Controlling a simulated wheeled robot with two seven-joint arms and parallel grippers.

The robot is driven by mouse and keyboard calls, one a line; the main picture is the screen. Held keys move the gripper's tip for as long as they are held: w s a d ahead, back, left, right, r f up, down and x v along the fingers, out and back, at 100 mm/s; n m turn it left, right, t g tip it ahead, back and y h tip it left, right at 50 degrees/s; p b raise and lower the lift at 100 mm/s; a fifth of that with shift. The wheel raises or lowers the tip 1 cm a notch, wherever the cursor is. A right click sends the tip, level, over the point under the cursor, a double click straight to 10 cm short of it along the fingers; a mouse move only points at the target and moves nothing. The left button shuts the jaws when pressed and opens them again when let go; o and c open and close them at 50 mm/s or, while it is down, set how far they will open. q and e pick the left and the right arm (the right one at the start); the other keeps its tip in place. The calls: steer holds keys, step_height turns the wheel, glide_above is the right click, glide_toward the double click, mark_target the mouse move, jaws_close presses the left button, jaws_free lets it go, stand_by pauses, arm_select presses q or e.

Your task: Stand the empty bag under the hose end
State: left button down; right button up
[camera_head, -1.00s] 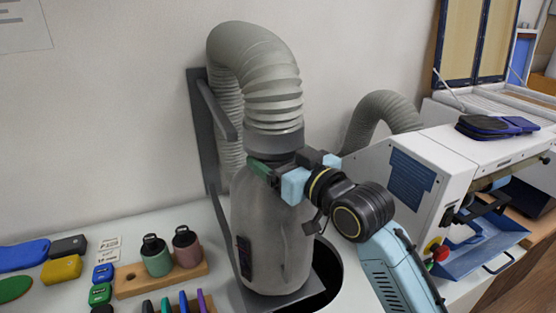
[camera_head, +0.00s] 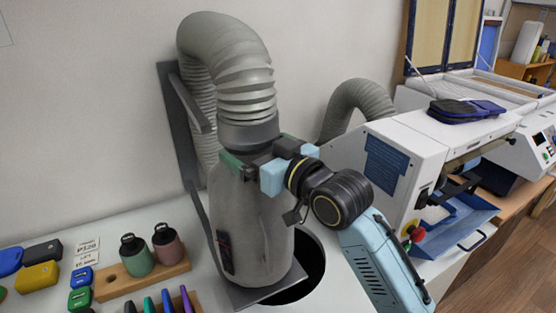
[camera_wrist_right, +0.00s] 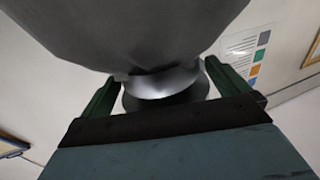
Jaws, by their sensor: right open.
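The grey bag (camera_head: 250,235) stands upright on a dark plate (camera_head: 268,288), directly under the hose end (camera_head: 248,133). The grey ribbed hose (camera_head: 240,75) arches down from a wall bracket to the bag's top. My right gripper (camera_head: 238,163) is at the bag's neck, just below the hose end. In the right wrist view its two green fingers (camera_wrist_right: 160,92) are apart, one on each side of the grey bag (camera_wrist_right: 140,35) and its narrow neck. I cannot tell whether the fingers touch it. My left gripper is not in view.
A dark round opening (camera_head: 308,262) lies in the white counter beside the plate. A wooden rack (camera_head: 150,277) with green and pink bottles stands at the left, near several small coloured cases. A white machine (camera_head: 385,165) with a blue tray (camera_head: 470,225) stands at the right.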

steer(key=b+v, duration=0.1)
steer(key=v, duration=1)
steer(key=shift+s+d, duration=0.15)
steer(key=shift+d, duration=0.05)
steer(key=shift+f, duration=0.15)
